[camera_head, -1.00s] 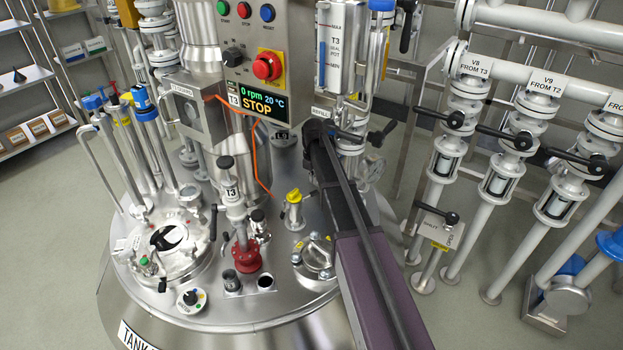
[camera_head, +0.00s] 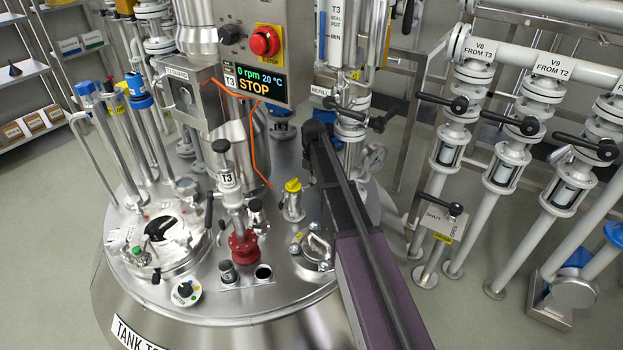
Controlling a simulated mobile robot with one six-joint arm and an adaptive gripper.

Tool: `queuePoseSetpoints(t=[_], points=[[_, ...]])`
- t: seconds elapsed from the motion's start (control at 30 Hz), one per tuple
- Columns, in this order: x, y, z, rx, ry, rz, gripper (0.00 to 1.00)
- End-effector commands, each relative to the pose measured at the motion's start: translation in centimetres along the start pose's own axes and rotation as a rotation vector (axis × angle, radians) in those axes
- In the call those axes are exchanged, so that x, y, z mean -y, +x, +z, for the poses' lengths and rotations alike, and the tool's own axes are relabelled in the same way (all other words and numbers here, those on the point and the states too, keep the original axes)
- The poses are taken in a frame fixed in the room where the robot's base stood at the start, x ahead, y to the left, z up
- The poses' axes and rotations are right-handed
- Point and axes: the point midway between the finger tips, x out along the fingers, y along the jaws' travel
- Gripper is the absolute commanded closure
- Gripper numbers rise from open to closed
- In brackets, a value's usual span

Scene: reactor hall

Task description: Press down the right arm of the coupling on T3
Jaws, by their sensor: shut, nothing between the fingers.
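The T3 coupling is on an upright metal pipe with a T3 tag (camera_head: 228,179) and a black top, above a red flange (camera_head: 243,248) on the tank lid. A dark lever (camera_head: 209,213) hangs at its left side. A small dark-topped part (camera_head: 256,207) shows to its right; I cannot tell whether it is the right arm. My arm reaches in from the lower right, and its dark far end stands right of the coupling, apart from it in the picture. I cannot make out the gripper fingers; they seem hidden by the arm.
A control box with a red stop button (camera_head: 264,41) and a STOP display (camera_head: 257,82) overhangs the lid. An orange cable (camera_head: 253,150) hangs behind the coupling. A yellow-capped fitting (camera_head: 293,198) stands between coupling and arm. Valves (camera_head: 521,125) line the right.

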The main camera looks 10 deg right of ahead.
Motion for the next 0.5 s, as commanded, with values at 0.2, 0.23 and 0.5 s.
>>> queuePoseSetpoints(t=[0.2,0.23,0.5], points=[[0.0,1.4,0.1,0.000,-0.001,0.000,1.00],[0.0,1.5,0.1,0.000,-0.001,0.000,1.00],[0.0,2.8,0.0,0.000,-0.001,0.000,1.00]])
